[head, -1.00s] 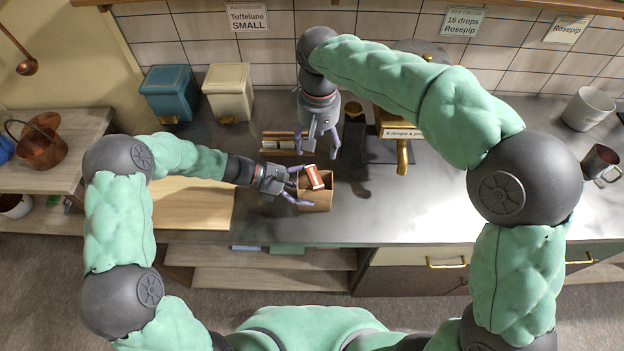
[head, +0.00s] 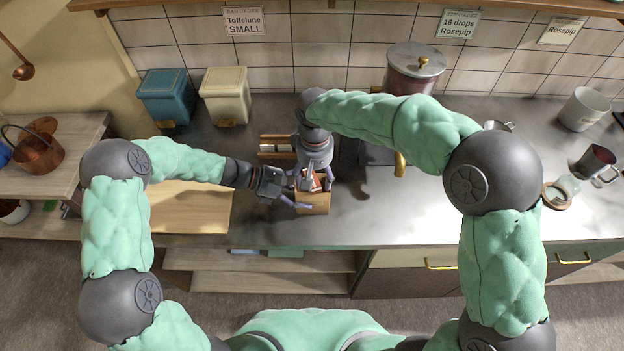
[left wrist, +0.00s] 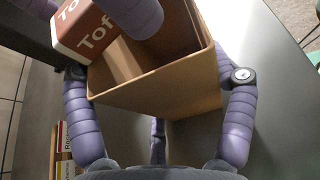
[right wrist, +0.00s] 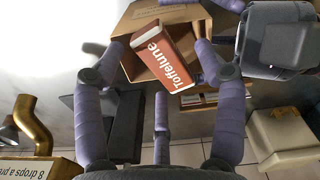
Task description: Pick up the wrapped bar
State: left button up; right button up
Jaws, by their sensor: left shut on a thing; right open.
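The wrapped bar is a red-brown and white packet marked "Toffelune" (right wrist: 166,58). It sits tilted in the mouth of a brown cardboard box (head: 315,205). It also shows in the left wrist view (left wrist: 86,30), between purple fingers. My left gripper (head: 292,193) is shut on the box (left wrist: 165,88), with its fingers at the box's sides. My right gripper (right wrist: 150,75) is open above the box, its fingers to either side of the bar. In the head view my right gripper (head: 316,180) partly hides the bar.
A wooden rack of packets (head: 277,146) stands behind the box. A wooden board (head: 190,207) lies to the left. Blue (head: 166,97) and cream (head: 226,95) bins stand at the back. A lidded pot (head: 416,68) stands behind my right arm. The counter at the right front is clear.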

aim_at(313, 176)
jog(key=shift+f, duration=0.1)
jog(key=c, duration=1.3)
notch_tip(313, 176, up, 8)
jog(key=shift+r, duration=0.25)
jog(key=shift+c, duration=0.3)
jog(key=n, duration=0.7)
jog(key=shift+w+a+f, duration=0.1)
jog(key=shift+w+f, duration=0.05)
jog(key=shift+f, duration=0.15)
notch_tip(313, 176, down, 2)
jog(key=n, duration=0.6)
jog(key=shift+w+a+n, duration=0.1)
jog(key=shift+n, duration=0.3)
